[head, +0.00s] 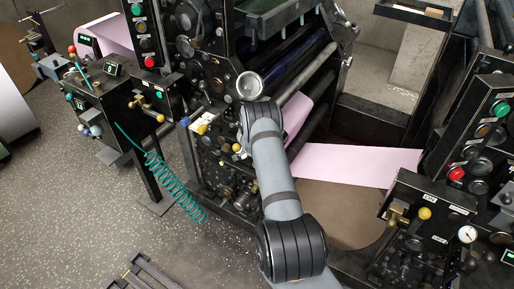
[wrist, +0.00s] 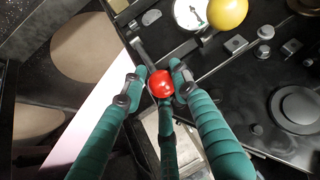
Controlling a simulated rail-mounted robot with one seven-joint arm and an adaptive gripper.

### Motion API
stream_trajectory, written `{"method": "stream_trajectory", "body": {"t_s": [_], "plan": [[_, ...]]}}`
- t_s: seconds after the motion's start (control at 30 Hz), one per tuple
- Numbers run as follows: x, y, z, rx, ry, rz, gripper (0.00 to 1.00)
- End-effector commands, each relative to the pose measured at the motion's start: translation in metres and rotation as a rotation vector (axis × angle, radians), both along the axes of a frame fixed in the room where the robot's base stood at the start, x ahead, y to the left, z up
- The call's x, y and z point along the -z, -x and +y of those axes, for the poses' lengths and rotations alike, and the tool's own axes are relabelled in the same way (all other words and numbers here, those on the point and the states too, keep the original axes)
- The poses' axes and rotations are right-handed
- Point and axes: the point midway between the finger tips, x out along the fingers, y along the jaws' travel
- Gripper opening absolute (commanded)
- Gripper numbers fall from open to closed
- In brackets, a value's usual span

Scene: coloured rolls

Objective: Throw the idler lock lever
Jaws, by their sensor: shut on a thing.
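In the wrist view, a glossy red ball knob (wrist: 160,84) sits between the green padded fingers of my gripper (wrist: 155,76). The fingers are closed around the knob, with one at its left, one at its right and one below it. A grey metal lever bar (wrist: 141,51) runs from beside the knob up to the dark machine panel. The lever's pivot is not clear. In the head view my gripper is hidden behind my arm, and I cannot make out the red knob there.
A yellow knob (wrist: 228,12) and a white dial gauge (wrist: 190,12) are close above the fingers. A pink web (head: 350,165) runs at right of my arm in the head view. A coiled green hose (head: 175,187) hangs at left.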

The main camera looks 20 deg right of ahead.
Motion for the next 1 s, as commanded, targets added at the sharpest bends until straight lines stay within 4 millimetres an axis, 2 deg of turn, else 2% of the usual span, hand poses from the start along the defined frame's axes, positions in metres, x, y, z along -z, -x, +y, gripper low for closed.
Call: {"method": "stream_trajectory", "body": {"t_s": [0.03,0.3,0.87,0.9,1.0], "plan": [[-0.011,-0.009,-0.006,-0.001,0.011,-0.018,0.0],[-0.008,-0.016,-0.013,0.0,0.008,-0.019,0.0],[-0.007,-0.019,-0.018,0.007,0.008,-0.022,0.0],[-0.007,-0.019,-0.019,0.007,0.008,-0.022,0.3],[-0.007,-0.019,-0.018,0.007,0.007,-0.021,0.35]]}}
